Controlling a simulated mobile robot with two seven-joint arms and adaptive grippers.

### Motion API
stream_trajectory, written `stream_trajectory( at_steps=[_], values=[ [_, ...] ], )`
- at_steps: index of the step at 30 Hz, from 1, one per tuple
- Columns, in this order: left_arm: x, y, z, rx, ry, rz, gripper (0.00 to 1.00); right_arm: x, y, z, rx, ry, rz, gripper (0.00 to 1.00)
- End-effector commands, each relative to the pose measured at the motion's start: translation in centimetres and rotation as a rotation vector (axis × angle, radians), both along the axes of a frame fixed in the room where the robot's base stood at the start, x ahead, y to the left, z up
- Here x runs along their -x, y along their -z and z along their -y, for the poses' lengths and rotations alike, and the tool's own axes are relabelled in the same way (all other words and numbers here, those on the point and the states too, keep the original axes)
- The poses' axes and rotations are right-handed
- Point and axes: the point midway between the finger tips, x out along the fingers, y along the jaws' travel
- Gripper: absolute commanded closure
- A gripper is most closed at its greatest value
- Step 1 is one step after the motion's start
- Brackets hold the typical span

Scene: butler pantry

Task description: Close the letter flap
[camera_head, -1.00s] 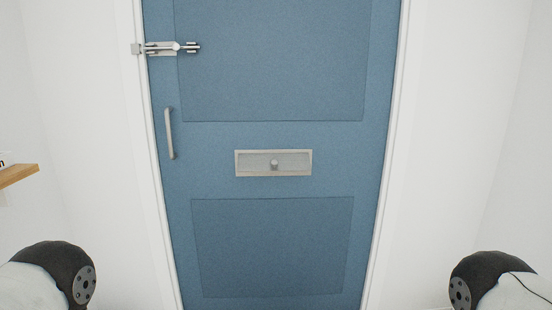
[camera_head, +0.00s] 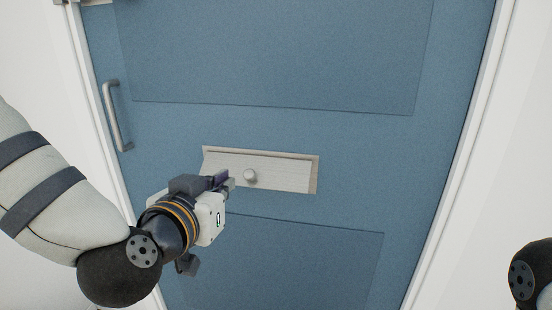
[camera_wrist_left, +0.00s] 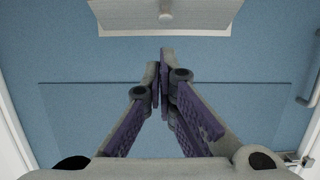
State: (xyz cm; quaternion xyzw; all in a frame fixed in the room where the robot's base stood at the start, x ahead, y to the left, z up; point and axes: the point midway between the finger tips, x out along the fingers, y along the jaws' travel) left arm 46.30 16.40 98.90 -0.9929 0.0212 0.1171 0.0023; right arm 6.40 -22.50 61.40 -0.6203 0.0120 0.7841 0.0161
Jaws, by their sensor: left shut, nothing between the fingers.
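The letter flap (camera_head: 285,175) is a pale grey metal plate with a round knob (camera_head: 250,176), set in a frame on the blue door (camera_head: 380,140). A dark line runs along its upper edge; I cannot tell how far it stands out from the frame. In the left wrist view the flap (camera_wrist_left: 200,14) and knob are at the top, partly cut off. My left gripper (camera_head: 226,181) is shut and empty, in front of the flap's left part, left of the knob. Its purple-padded fingertips (camera_wrist_left: 162,62) meet below the flap in the wrist picture. Contact is not clear. My right gripper is out of view.
A vertical bar handle (camera_head: 115,115) is on the door's left side, and part of a bolt (camera_head: 98,2) shows at the top left. White frame and walls flank the door. The door's face right of the flap is clear.

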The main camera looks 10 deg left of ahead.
Motion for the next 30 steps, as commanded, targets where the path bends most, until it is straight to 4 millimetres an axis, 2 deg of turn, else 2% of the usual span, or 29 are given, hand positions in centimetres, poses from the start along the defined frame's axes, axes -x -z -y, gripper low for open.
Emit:
stream_trajectory(
  at_steps=[3, 7, 20, 24, 30],
  values=[
    [-0.3, -1.4, -0.1, -0.002, -0.009, 0.036, 1.00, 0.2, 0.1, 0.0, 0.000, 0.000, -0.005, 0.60],
    [-1.6, -1.0, -0.2, -0.002, -0.011, 0.036, 1.00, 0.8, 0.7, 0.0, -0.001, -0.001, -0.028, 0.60],
    [-10.5, 1.3, 0.2, -0.001, -0.010, 0.030, 1.00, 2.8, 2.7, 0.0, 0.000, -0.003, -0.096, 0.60],
    [-11.6, 3.2, 0.2, -0.003, -0.009, 0.031, 1.00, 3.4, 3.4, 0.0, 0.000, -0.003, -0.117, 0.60],
    [-12.2, 3.8, 0.2, -0.002, -0.008, 0.037, 1.00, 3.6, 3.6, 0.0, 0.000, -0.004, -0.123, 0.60]
  ],
)
